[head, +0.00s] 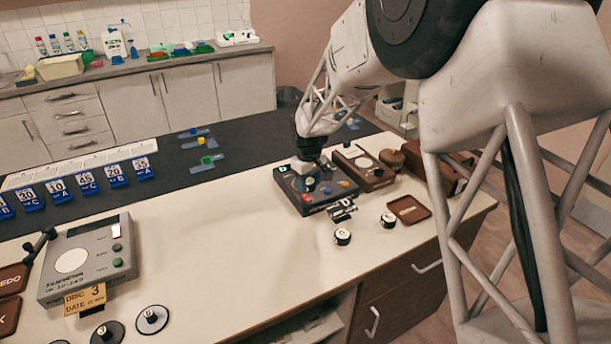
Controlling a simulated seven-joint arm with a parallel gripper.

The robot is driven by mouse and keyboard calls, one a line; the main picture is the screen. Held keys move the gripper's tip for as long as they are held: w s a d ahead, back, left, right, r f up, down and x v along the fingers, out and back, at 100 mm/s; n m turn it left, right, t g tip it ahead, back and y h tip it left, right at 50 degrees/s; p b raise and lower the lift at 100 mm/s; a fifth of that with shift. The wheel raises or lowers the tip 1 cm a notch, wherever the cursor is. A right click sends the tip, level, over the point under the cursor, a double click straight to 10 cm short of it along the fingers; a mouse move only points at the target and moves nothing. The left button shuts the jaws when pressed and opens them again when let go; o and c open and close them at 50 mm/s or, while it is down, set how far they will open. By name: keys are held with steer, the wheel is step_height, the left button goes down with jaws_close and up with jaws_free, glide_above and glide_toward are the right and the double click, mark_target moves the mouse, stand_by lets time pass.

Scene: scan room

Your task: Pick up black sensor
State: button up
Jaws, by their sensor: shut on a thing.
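My gripper (307,166) reaches down over a dark control box (322,198) with coloured knobs, near the right part of the long counter. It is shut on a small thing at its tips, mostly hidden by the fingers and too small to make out. I cannot tell whether this is the black sensor. A small dark round piece with a pale top (310,184) shows just below the fingertips, at the box's top face. I cannot tell whether it touches the fingers.
Two small round pieces (343,237) (388,221) and a black-and-white tag (343,210) lie in front of the box. A brown tray (409,209) and a brown device (362,167) are to the right. A grey machine (87,258) stands left. The counter's middle (235,235) is clear.

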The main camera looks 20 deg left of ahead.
steer(key=s+d, duration=0.4)
steer(key=s, duration=0.3)
steer(key=shift+s+r, duration=0.15)
steer(key=shift+r, duration=0.25)
stand_by(0.4)
steer(key=w+d+m, duration=0.9)
steer(key=w+d, duration=0.5)
steer(key=w, duration=0.4)
steer(key=shift+d+r, duration=0.15)
steer(key=shift+d, duration=0.05)
steer(key=shift+w+a+f, duration=0.25)
steer(key=shift+w+a, duration=0.45)
steer(key=shift+w, duration=1.85)
steer(key=shift+w+a+f, duration=0.25)
steer(key=shift+w+a, duration=0.5)
steer(key=shift+w, duration=1.85)
steer(key=shift+w+a+f, duration=0.25)
steer(key=shift+w+a, duration=0.45)
steer(key=shift+w, duration=1.85)
